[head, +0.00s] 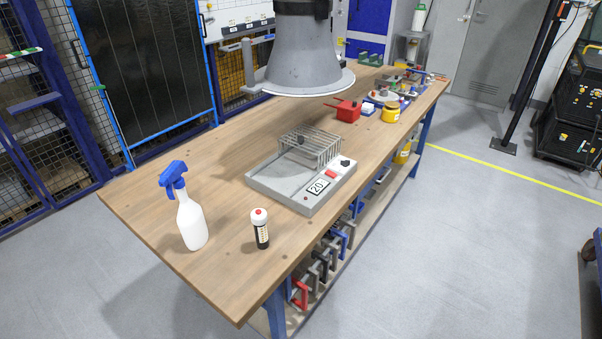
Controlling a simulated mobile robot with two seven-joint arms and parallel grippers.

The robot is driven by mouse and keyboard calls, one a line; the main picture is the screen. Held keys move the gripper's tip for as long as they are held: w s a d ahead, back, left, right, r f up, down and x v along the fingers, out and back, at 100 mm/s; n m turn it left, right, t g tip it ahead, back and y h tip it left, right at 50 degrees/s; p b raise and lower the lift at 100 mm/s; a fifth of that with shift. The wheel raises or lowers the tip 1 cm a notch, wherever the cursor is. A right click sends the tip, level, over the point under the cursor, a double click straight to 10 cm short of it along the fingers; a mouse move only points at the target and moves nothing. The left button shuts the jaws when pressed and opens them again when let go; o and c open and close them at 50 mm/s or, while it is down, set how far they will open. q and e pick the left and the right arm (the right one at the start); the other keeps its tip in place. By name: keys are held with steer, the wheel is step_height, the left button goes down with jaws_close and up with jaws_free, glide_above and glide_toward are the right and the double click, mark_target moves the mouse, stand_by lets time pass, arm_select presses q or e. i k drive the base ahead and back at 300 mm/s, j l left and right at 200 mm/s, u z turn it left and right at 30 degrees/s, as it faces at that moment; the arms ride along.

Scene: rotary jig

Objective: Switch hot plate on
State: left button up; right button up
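The hot plate (272,187) is a light grey, low box on the wooden workbench. Its front panel has a display (318,186) reading 20, a red switch (331,174) and a black knob (345,162). A small red dot shows near the panel's left end. A wire rack (318,146) stands on its rear part, with a small dark object (301,140) at it. I cannot tell the switch's position. Neither of my grippers is in view.
A white spray bottle (191,222) with a blue head and a small red-capped container (261,229) stand near the bench's front. A grey fume hood (308,55) hangs above the bench. A red box (346,110) and a yellow pot (390,113) stand farther back. The bench (140,200) is clear at left.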

mark_target(329, 172)
steer(key=u, duration=1.7)
steer(key=k+l, duration=0.1)
steer(key=l, duration=0.4)
steer(key=k+l, duration=0.1)
steer(key=l, duration=0.45)
steer(key=k+l, duration=0.1)
steer(key=l, duration=0.4)
steer(key=k+l, duration=0.1)
steer(key=l, duration=0.45)
